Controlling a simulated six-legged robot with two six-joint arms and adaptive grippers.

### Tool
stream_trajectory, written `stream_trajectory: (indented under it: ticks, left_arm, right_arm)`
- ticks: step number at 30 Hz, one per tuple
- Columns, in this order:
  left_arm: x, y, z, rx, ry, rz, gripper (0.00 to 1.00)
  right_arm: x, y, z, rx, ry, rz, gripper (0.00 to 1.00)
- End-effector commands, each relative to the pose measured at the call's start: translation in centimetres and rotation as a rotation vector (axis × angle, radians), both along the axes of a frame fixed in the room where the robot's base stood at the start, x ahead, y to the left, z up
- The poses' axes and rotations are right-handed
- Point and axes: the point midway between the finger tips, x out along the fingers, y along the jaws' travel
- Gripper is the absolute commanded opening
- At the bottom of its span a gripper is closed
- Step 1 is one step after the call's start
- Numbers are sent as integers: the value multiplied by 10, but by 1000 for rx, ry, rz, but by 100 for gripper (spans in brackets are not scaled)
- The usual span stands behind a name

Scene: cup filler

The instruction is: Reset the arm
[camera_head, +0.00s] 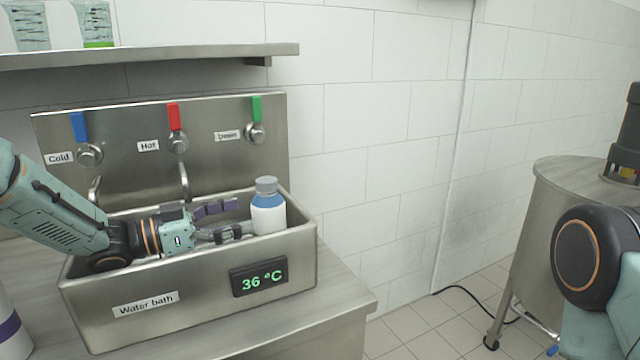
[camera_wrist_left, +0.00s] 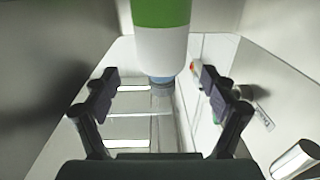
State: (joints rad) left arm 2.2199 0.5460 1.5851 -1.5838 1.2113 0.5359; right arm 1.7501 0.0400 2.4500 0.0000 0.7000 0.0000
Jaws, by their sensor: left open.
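My left gripper (camera_head: 238,218) reaches into the steel water bath (camera_head: 190,297) from the left. Its fingers are apart and hold nothing. A white bottle (camera_head: 268,218) with a blue shoulder and grey cap stands upright at the right end of the bath, just right of the fingertips. Its lower part is hidden by the bath wall. My right gripper is out of view.
The bath's back panel carries blue, red and green taps (camera_head: 174,117), with spouts below. A display (camera_head: 259,277) reads 36 °C. A shelf (camera_head: 150,55) hangs above. A steel vessel (camera_head: 570,205) stands at the right. Free room lies above the bath's right end.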

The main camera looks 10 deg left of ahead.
Motion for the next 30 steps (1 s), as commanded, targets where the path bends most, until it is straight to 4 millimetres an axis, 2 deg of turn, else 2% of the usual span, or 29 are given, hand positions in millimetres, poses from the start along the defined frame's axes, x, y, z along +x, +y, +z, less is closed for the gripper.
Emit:
stream_trajectory:
  ticks: [1,17,18,21,30]
  left_arm:
    - [3,-5,-4,2,-1,-2,85]
    - [36,-52,-4,3,-1,-2,85]
    - [36,-50,10,0,-3,0,85]
    - [36,-50,24,0,-4,1,85]
    - [36,-49,37,0,0,1,85]
  right_arm:
    - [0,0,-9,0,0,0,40]
    - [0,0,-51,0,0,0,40]
    - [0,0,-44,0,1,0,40]
    - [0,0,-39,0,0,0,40]
    - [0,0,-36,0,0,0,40]
